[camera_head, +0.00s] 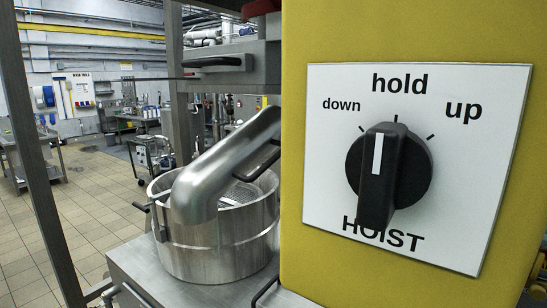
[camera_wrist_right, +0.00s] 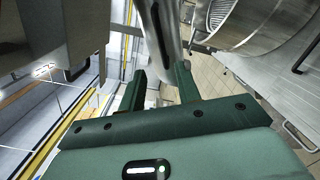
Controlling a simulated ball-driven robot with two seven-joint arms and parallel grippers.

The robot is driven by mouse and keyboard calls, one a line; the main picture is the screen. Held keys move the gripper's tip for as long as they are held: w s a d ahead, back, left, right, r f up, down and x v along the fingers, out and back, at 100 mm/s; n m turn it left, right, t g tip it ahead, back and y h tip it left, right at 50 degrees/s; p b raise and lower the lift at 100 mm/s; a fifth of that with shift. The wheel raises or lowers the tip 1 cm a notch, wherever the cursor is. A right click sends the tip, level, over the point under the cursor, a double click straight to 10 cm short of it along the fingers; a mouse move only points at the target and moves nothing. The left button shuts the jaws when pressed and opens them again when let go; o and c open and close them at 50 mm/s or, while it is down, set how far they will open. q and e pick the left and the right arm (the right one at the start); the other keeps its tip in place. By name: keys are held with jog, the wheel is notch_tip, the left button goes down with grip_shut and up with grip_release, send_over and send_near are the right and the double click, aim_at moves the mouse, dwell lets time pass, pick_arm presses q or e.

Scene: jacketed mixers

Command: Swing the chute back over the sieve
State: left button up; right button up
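The chute (camera_head: 225,165) is a bent, shiny metal pipe in the head view. It slopes down left, and its lower end overlaps the near left rim of the round metal sieve drum (camera_head: 218,258). Dark bar handles show by the chute and on the drum's left side. In the right wrist view a shiny metal tube, apparently the chute (camera_wrist_right: 163,30), lies just beyond my right gripper (camera_wrist_right: 160,74). Its green fingers are apart with nothing clearly between them. I cannot tell whether they touch the tube. My left gripper is in neither view.
A yellow post with a white HOIST panel (camera_head: 465,200) and black knob (camera_head: 390,172) fills the right side of the head view. The drum stands on a metal bench (camera_head: 135,262). A dark upright (camera_head: 40,160) stands at left. Tiled floor (camera_head: 95,205) lies open beyond.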

aim_at(274, 162)
jog(key=x, duration=1.4)
jog(key=shift+w+f, duration=0.1)
jog(key=shift+w, duration=0.15)
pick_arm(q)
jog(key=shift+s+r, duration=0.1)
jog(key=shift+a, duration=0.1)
